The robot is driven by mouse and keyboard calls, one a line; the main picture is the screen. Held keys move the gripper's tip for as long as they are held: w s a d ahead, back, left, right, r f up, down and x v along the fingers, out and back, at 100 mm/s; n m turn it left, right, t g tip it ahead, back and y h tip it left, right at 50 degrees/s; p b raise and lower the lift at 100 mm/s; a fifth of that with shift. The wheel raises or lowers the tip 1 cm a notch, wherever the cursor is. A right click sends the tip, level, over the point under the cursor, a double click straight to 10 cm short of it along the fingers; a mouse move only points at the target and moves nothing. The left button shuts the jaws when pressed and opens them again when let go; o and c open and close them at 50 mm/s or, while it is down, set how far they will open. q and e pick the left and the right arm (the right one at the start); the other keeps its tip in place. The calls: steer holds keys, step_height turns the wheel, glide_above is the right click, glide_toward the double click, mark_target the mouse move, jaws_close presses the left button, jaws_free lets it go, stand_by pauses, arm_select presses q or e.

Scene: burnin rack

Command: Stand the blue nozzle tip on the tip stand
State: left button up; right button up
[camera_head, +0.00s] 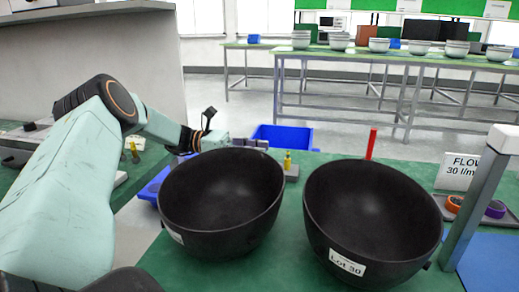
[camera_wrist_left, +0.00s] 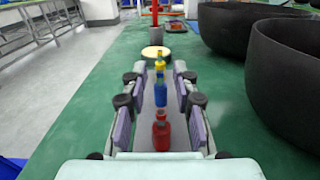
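In the left wrist view a red nozzle tip (camera_wrist_left: 161,132), the blue nozzle tip (camera_wrist_left: 160,92) and a yellow nozzle tip (camera_wrist_left: 160,67) stand upright in a row on a grey strip. My left gripper (camera_wrist_left: 160,88) is open, its purple pads on either side of the row and apart from the blue tip. In the head view my left gripper (camera_head: 250,143) is behind the left bowl; only a yellow tip (camera_head: 287,160) shows there. A round pale disc (camera_wrist_left: 155,52) lies beyond the row; I cannot tell whether it is the tip stand. My right gripper is out of view.
Two large black bowls (camera_head: 222,200) (camera_head: 370,215) stand on the green table, to the right of the row in the wrist view. A red rod (camera_head: 371,143) stands behind them. A blue bin (camera_head: 283,135) is beyond the table. A grey post (camera_head: 475,200) rises at right.

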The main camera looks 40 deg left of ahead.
arm_select(q)
steer(key=v, duration=0.5)
steer(key=shift+s+a+f, duration=0.1)
steer(key=shift+s+a, duration=0.05)
steer(key=shift+a, duration=0.15)
steer(key=shift+s+a, duration=0.3)
steer(key=shift+a, duration=0.05)
stand_by(0.9)
